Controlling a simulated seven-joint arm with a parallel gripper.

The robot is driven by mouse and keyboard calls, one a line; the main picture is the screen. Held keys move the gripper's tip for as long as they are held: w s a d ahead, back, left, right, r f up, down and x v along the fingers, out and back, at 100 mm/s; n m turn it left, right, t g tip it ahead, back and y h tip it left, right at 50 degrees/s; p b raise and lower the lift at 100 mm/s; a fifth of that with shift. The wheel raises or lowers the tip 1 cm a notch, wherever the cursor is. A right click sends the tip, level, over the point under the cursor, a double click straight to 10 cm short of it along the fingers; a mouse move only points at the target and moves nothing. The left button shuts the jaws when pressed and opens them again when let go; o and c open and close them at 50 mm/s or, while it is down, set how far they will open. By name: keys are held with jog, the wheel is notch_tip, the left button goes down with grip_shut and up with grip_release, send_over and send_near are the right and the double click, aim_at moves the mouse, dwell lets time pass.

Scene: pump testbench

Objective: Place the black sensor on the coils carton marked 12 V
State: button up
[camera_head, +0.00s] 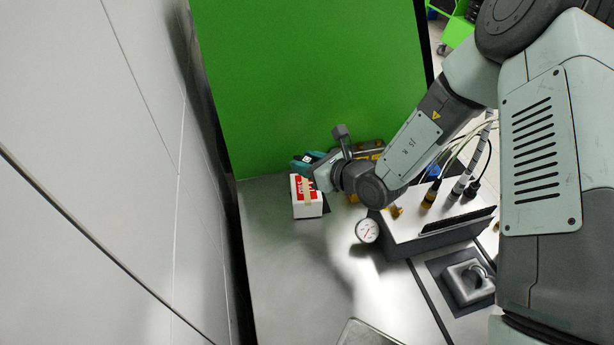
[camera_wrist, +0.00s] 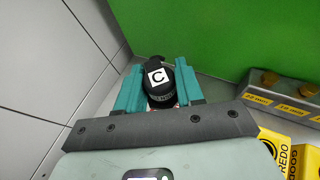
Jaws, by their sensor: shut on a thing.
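In the head view my gripper (camera_head: 306,163) is just above a white carton with a red top and a tan strip (camera_head: 306,198), at the back of the bench. The arm and gripper hide the sensor there. I cannot read a 12 V mark on this carton, nor tell whether the sensor touches it.
Yellow boxes (camera_wrist: 298,155) and a block with orange size labels (camera_wrist: 285,95) stand to the right. A black-sided unit with a pale top (camera_head: 408,222) and a gauge (camera_head: 367,230) is right of the carton. The green panel (camera_head: 300,80) rises behind.

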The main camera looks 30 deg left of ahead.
jog(key=shift+f, duration=2.2)
jog(key=o, duration=1)
jog(key=shift+f, duration=0.15)
jog(key=shift+o, duration=0.2)
jog(key=shift+r, duration=0.2)
jog(key=v, duration=1.2)
